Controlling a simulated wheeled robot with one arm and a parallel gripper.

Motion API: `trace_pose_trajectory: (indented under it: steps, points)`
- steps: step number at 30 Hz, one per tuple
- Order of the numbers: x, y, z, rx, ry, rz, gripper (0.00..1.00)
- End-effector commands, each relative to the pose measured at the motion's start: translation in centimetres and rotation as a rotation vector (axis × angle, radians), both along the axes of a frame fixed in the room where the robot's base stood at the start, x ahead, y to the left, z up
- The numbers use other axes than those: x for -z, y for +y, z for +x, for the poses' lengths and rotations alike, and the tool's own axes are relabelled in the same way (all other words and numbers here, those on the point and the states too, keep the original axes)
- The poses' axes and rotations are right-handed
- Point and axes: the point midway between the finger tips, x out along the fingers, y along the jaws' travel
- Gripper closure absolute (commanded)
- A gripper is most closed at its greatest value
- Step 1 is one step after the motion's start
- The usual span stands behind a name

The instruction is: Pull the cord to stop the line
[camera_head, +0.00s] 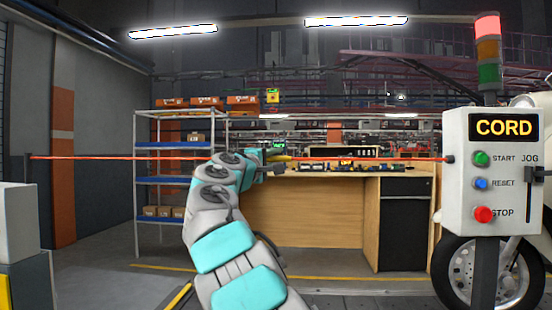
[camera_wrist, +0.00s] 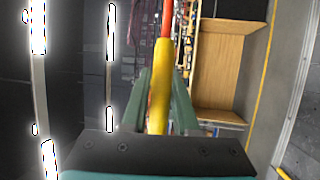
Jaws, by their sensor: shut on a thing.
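The red pull cord (camera_head: 370,160) runs across the head view from a post at the left to the control box (camera_head: 493,170) at the right. It looks nearly straight. My gripper (camera_head: 275,158) is at the cord, partly hidden by my arm. In the wrist view my gripper (camera_wrist: 160,82) is shut on the cord's yellow grip (camera_wrist: 158,100), which lies between its two green fingers. The red cord also shows beyond the grip in the wrist view (camera_wrist: 166,22). The box display reads CORD, and the red lamp (camera_head: 487,27) of the stack light is lit.
A wooden workbench (camera_head: 300,210) with small items stands behind my arm. A blue shelf rack (camera_head: 160,180) with boxes is at the left. A wheel (camera_head: 465,278) shows behind the control box. A grey cabinet (camera_head: 20,225) is at the left edge.

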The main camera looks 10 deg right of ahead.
Motion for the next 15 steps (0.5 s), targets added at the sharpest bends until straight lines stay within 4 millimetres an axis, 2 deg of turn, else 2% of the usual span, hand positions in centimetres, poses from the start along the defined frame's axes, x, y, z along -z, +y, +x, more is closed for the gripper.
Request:
trace_pose_trajectory:
  steps: [12,15]
  points:
    - [0.1,1.3,-3.7,-0.001,-0.001,-0.001,1.00]
    - [0.1,1.3,-4.0,0.000,0.000,0.000,1.00]
